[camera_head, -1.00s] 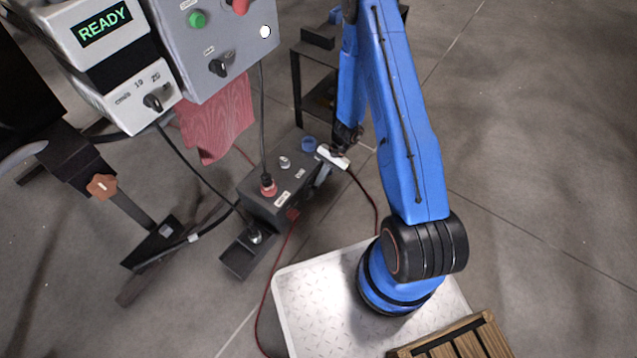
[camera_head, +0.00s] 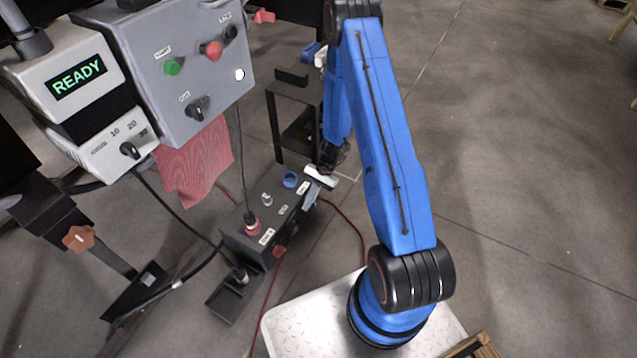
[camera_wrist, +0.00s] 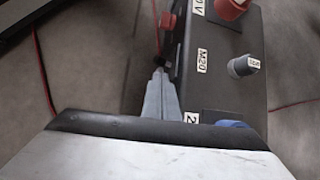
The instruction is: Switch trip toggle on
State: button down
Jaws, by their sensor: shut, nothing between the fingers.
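A dark box (camera_head: 262,232) stands low in the middle of the head view, with a grey knob, a blue socket and a red plug on its top. In the wrist view the same box (camera_wrist: 215,42) fills the right side. A small dark part (camera_wrist: 161,63) shows at the box's side edge, possibly the trip toggle; I cannot tell its position. My gripper (camera_wrist: 160,73) is shut and empty, its fingertips close to this part; I cannot tell whether they touch. In the head view my gripper (camera_head: 312,190) is beside the box's right end, its tips partly hidden.
A grey panel (camera_head: 150,65) with green and red buttons and a dark knob hangs upper left, beside a unit reading READY (camera_head: 80,78). A red cloth (camera_head: 195,165) hangs below. Cables run around the box. A dark stand (camera_head: 290,115) is behind.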

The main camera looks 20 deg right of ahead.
jog(key=v, duration=1.1)
jog(key=shift+w+d, duration=0.2)
jog(key=shift+d, duration=0.15)
jog(key=s+a+r+n+t+h, duration=0.1)
jog(key=s+a+r+n+h, duration=0.2)
jog(key=r, duration=1.2)
jog(key=s+a+r+n+t+h, duration=0.1)
jog(key=s+r+n+t, duration=0.3)
jog(key=r, duration=1.2)
jog(key=s+r+n+t+h, duration=0.1)
jog(key=s+r, duration=0.6)
jog(key=s, duration=0.4)
jog(key=s+r+n+t+h, duration=0.1)
jog(key=s+r+n+h, duration=0.1)
jog(key=s+r, duration=0.5)
jog(key=shift+s+r+t, duration=0.4)
jog(key=shift+s, duration=1.95)
